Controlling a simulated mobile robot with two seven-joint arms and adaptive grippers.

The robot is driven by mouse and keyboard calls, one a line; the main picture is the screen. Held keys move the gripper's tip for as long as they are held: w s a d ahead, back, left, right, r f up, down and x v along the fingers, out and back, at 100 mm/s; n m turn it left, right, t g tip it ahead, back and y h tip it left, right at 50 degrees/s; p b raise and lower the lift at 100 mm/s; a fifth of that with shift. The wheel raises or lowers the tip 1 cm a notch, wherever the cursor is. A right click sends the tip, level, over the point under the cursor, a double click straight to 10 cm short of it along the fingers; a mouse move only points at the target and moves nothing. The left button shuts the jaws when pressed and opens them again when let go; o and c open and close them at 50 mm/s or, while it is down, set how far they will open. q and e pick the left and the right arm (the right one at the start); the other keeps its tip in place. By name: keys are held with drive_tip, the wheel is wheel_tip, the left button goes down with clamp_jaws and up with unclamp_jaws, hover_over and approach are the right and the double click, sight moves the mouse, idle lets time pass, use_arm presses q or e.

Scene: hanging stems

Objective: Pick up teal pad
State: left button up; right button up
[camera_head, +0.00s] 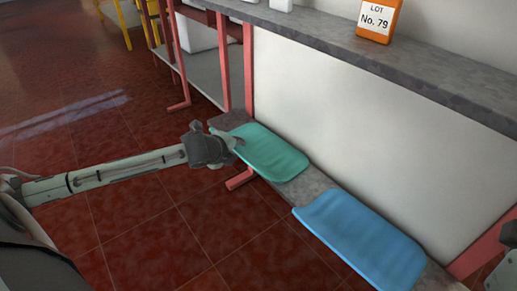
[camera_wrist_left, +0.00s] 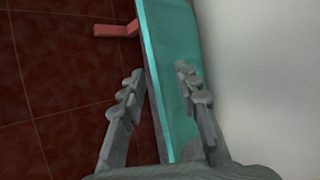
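The teal pad (camera_head: 268,153) lies flat on the low grey shelf, toward its left part. My left gripper (camera_head: 238,142) is at the pad's left end in the head view. In the left wrist view, the teal pad (camera_wrist_left: 172,75) runs between the two spread fingers of my left gripper (camera_wrist_left: 158,85). One finger is beyond the pad's edge on the floor side and the other is over the pad's face. A gap shows on the floor side; I cannot tell whether the other finger touches.
A blue pad (camera_head: 358,238) lies on the same low shelf (camera_head: 306,184), to the right. Red legs (camera_head: 248,70) support the shelving. The tiled floor (camera_head: 130,225) in front is clear.

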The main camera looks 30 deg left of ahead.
sight(241, 149)
use_arm(q)
drive_tip(key=b+x, duration=0.2)
drive_tip(key=x, duration=0.3)
drive_tip(key=shift+s+f, duration=0.15)
drive_tip(key=shift+s, duration=0.05)
drive_tip(key=shift+w+f, duration=0.1)
drive_tip(key=shift+w, duration=0.2)
clamp_jaws()
